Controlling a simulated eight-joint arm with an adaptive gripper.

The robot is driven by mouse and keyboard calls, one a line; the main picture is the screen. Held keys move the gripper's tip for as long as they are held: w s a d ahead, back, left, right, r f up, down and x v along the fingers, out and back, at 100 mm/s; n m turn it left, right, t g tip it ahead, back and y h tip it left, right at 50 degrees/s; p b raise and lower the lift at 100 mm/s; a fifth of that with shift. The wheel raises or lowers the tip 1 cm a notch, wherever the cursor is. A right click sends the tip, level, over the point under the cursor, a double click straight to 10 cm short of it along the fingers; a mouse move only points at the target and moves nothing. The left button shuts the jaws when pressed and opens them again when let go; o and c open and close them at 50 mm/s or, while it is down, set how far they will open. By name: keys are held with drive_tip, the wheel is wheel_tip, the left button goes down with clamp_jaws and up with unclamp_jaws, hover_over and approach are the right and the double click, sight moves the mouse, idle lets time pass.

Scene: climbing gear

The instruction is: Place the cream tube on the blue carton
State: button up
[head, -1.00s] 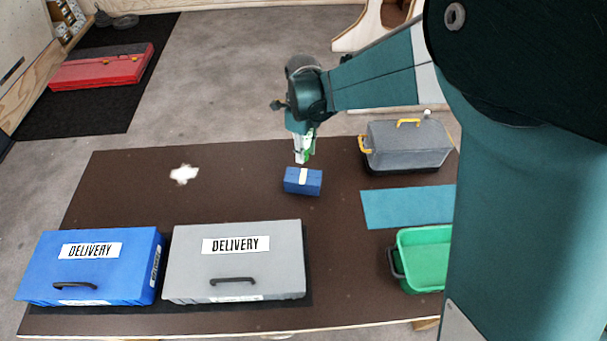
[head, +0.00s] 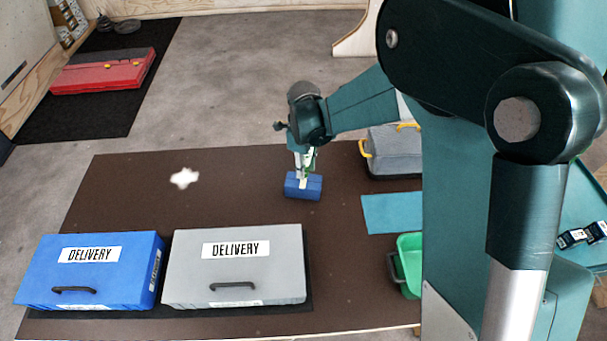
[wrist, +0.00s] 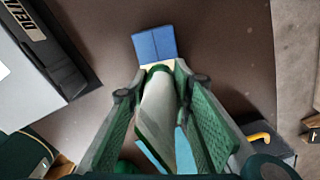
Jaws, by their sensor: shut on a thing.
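The blue carton (head: 312,189) lies on the dark brown table top, with a pale strip across it. It also shows at the top of the wrist view (wrist: 153,43). My gripper (head: 303,172) is directly above the carton, pointing down. In the wrist view its two green fingers (wrist: 155,100) are shut around the cream tube (wrist: 156,105), which is white with a green end. The tube's green end is at the near edge of the carton in that view. I cannot tell whether the tube touches the carton. The fingers hide part of the tube.
A blue delivery box (head: 95,275) and a grey delivery box (head: 235,270) stand at the front left. A grey toolbox (head: 393,150), a teal mat (head: 390,213) and a green bin (head: 408,265) are on the right. A white star-shaped patch (head: 185,178) is at left.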

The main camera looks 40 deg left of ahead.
drive_tip(key=shift+f, duration=1.85)
drive_tip(key=shift+f, duration=0.2)
drive_tip(key=o, duration=0.9)
drive_tip(key=shift+r, duration=0.25)
drive_tip(key=shift+r, duration=6)
